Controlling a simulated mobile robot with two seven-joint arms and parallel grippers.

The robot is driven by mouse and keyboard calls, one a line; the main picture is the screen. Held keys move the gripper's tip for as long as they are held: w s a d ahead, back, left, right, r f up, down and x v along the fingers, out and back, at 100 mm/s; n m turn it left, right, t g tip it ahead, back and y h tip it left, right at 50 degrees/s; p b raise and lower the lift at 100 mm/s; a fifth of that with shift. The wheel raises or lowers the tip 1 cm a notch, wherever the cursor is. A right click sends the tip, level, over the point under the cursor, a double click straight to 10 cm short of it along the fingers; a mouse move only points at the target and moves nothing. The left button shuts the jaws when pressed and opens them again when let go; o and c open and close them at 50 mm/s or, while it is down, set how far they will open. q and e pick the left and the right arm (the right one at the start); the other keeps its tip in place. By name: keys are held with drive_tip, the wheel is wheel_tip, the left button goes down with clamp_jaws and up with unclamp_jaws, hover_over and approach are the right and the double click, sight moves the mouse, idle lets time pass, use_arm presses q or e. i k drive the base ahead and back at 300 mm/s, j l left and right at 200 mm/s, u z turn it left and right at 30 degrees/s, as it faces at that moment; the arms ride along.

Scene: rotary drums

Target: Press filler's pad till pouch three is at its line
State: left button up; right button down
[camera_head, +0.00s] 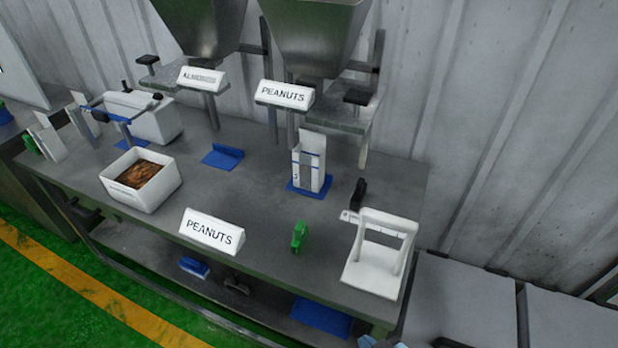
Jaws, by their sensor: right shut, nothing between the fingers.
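The pouch marked 3 (308,170), white with blue lines, stands upright on a blue base (324,193) below the right-hand filler. That filler has a grey metal hopper (312,35) with a PEANUTS sign (284,95). A black pad (357,97) sits at the right of its shelf. The level inside the pouch is too small to tell. My right gripper (382,341) shows only in part at the bottom edge, shut and empty, well away from the pad and the pouch. My left gripper is not in view.
A second hopper (198,22) with an ALMONDS sign (201,79) stands to the left, its blue base (222,156) empty. On the table (255,205) are a white bin (148,199) of brown contents, another PEANUTS sign (212,231), a green object (298,237) and a white frame (373,273).

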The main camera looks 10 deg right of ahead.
sight(358, 98)
drive_tip(key=i+j+z, duration=0.15)
drive_tip(key=j, duration=0.25)
drive_tip(key=i+j+z, duration=0.15)
drive_tip(key=j, duration=0.25)
drive_tip(key=i+j+z, duration=0.2)
drive_tip(key=j, duration=0.2)
drive_tip(key=i+j+z, duration=0.15)
drive_tip(key=j, duration=0.3)
